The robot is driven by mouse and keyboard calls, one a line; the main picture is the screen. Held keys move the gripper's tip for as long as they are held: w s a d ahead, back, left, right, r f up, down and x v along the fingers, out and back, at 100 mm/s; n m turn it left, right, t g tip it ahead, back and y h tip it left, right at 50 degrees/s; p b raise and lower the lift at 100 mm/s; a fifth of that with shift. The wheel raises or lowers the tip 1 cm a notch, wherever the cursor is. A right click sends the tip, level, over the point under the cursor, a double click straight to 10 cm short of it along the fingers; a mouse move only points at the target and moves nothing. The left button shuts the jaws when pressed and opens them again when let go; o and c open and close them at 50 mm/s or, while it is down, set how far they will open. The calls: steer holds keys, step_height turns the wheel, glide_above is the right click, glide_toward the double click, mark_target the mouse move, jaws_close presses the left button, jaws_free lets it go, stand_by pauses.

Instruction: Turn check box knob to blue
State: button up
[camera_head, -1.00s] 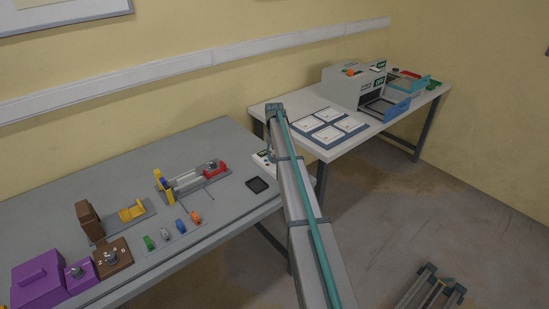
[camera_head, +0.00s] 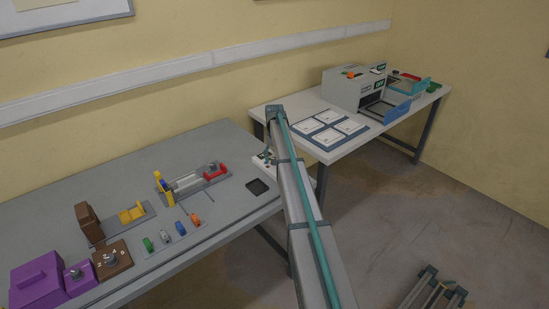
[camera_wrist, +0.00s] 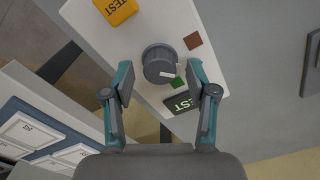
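The check box (camera_wrist: 190,18) is a white box with a dark grey round knob (camera_wrist: 157,60) bearing a white pointer bar. In the wrist view the pointer extends to the right of the knob's centre. A brown-red square (camera_wrist: 192,40) and a green square (camera_wrist: 178,83) mark the panel beside the knob; no blue mark is visible. My gripper (camera_wrist: 160,77) is open, with one finger on each side of the knob; contact cannot be told. In the head view the check box (camera_head: 262,161) is mostly hidden by my arm, and the gripper is barely visible.
The check box also has an orange TEST button (camera_wrist: 115,10) and a dark TEST display (camera_wrist: 181,103). A black tray (camera_head: 257,186) lies near it on the grey table (camera_head: 110,180). The white table (camera_head: 290,103) to the right holds a panel of white cards (camera_head: 328,130).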

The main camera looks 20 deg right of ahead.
mark_target(274, 158)
step_height(274, 158, up, 12)
stand_by(0.7)
stand_by(0.4)
